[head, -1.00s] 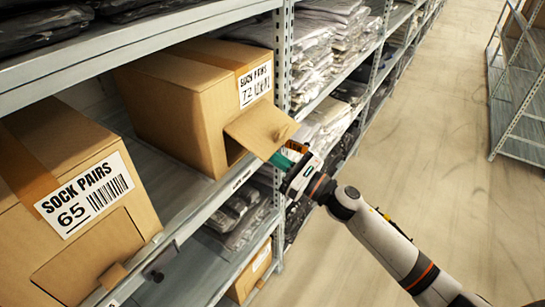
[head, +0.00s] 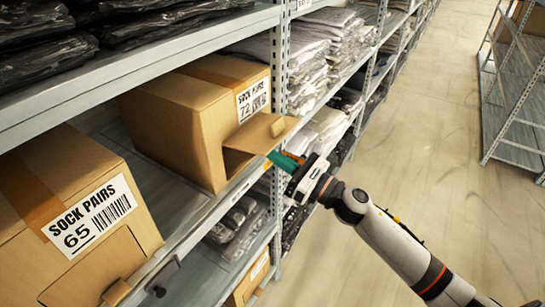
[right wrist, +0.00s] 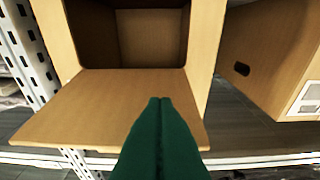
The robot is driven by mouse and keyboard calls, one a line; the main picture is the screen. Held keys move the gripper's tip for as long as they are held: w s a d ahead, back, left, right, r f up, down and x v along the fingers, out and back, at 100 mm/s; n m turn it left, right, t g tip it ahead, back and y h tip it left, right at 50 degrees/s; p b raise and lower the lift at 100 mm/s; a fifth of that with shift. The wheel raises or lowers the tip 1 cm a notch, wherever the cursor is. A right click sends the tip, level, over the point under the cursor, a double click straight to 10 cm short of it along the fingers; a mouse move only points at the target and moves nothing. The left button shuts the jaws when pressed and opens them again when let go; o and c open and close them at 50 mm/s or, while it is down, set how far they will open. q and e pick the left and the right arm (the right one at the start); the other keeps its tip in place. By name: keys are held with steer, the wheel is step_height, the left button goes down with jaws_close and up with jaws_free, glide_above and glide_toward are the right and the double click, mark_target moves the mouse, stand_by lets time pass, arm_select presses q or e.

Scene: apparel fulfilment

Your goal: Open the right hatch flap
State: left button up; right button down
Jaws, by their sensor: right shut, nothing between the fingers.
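The right carton, marked SOCK PAIRS 72 (head: 178,128), stands on the shelf. Its hatch flap (head: 264,131) is swung outward from the front face, with a dark opening (right wrist: 150,38) exposed beside it. In the right wrist view the flap (right wrist: 85,108) spans the near side of the opening. My right gripper (head: 273,157) is shut and empty, with green fingers just below the flap in the head view. In the right wrist view its fingertips (right wrist: 160,100) overlap the flap; I cannot tell whether they touch it. My left gripper is not in view.
The carton marked SOCK PAIRS 65 (head: 70,180) stands to the left, its hatch flap (head: 95,270) closed. A shelf upright (head: 279,62) rises right of carton 72. Bagged garments fill nearby shelves. The aisle floor (head: 420,140) is clear on the right.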

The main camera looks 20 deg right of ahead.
steer(key=b+v, duration=0.5)
steer(key=v, duration=0.4)
steer(key=shift+f, duration=0.2)
